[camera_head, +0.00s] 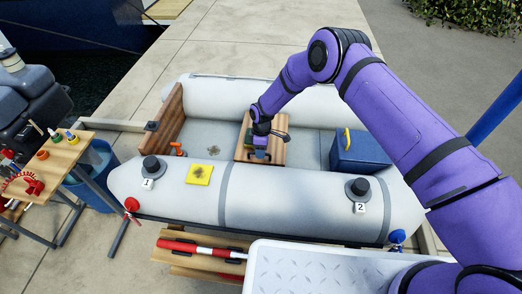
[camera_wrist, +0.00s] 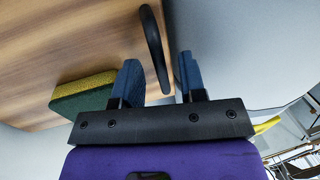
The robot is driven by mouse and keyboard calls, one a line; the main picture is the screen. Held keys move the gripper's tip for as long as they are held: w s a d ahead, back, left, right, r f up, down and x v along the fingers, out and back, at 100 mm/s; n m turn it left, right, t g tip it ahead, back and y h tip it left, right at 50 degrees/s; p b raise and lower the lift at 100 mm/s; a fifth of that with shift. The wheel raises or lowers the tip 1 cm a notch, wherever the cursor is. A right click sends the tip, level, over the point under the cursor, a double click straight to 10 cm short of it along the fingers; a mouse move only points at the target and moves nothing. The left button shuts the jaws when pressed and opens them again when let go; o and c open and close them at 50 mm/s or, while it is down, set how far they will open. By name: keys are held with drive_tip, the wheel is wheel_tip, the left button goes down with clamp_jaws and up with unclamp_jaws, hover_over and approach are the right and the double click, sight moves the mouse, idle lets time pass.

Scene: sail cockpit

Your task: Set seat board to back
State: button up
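The wooden seat board (camera_head: 242,148) lies across the middle of the grey inflatable boat, between its two side tubes. It also fills the upper left of the wrist view (camera_wrist: 60,40). A curved black handle (camera_wrist: 153,45) stands at the board's edge. My gripper (camera_head: 260,142) is over the board, with its blue fingers (camera_wrist: 160,80) apart. In the wrist view the handle's near end shows in the gap between the fingers; I see no closed grip on it. A green and yellow sponge (camera_wrist: 82,95) rests on the board beside the left finger.
A blue box (camera_head: 358,152) with a yellow handle sits at the boat's right end. A wooden transom (camera_head: 170,118) closes the left end. A yellow patch (camera_head: 199,174) lies on the near tube (camera_head: 280,195). A tool table (camera_head: 55,160) stands at left.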

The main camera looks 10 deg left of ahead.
wheel_tip(320, 180, up, 11)
drive_tip(key=w, duration=0.2)
drive_tip(key=shift+f, duration=0.2)
idle(0.4)
